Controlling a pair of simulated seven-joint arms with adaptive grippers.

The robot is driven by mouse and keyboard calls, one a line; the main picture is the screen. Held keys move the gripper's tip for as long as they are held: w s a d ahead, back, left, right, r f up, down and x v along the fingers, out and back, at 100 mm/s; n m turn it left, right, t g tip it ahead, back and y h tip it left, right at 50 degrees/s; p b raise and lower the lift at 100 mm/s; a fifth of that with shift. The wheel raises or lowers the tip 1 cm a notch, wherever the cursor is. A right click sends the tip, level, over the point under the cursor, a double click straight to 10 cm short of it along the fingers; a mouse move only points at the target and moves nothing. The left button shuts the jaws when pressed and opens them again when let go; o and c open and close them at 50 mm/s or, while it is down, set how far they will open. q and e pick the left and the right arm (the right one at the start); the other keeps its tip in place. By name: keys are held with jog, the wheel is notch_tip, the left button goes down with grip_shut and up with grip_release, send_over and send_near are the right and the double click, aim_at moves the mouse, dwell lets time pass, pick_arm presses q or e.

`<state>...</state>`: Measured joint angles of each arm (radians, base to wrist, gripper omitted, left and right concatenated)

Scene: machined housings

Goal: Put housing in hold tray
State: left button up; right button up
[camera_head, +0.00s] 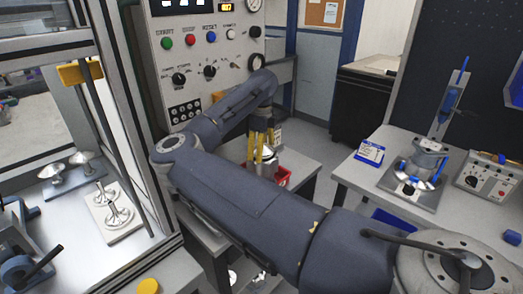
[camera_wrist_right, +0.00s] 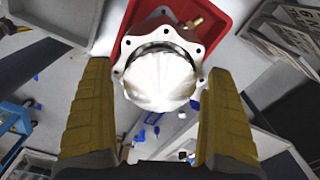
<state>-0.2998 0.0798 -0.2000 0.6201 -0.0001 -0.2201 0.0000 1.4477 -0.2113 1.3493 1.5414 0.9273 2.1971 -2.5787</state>
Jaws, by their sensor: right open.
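The silver flanged housing (camera_head: 266,155) is at the small table beyond my right arm, partly hidden by the yellow fingers. In the right wrist view the housing (camera_wrist_right: 160,72) shows its round domed face and a bolt-hole rim. It overlaps a red tray (camera_wrist_right: 217,22), which shows in the head view (camera_head: 283,178) mostly hidden by my arm. I cannot tell whether the housing rests in the tray. My right gripper (camera_wrist_right: 155,75) is open, a finger on each side of the housing; contact is unclear. In the head view the right gripper (camera_head: 260,145) points down. My left gripper is out of view.
A control panel (camera_head: 208,50) stands behind the small table (camera_head: 312,150). A glazed machine frame (camera_head: 105,130) with metal parts is at the left. The right bench (camera_head: 350,172) holds a fixture (camera_head: 425,165) and a switch box (camera_head: 486,178). A brass fitting (camera_wrist_right: 195,22) shows in the red tray.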

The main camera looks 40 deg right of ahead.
jog(key=shift+r, duration=0.1)
notch_tip(320, 180, up, 12)
dwell(0.7)
dwell(1.5)
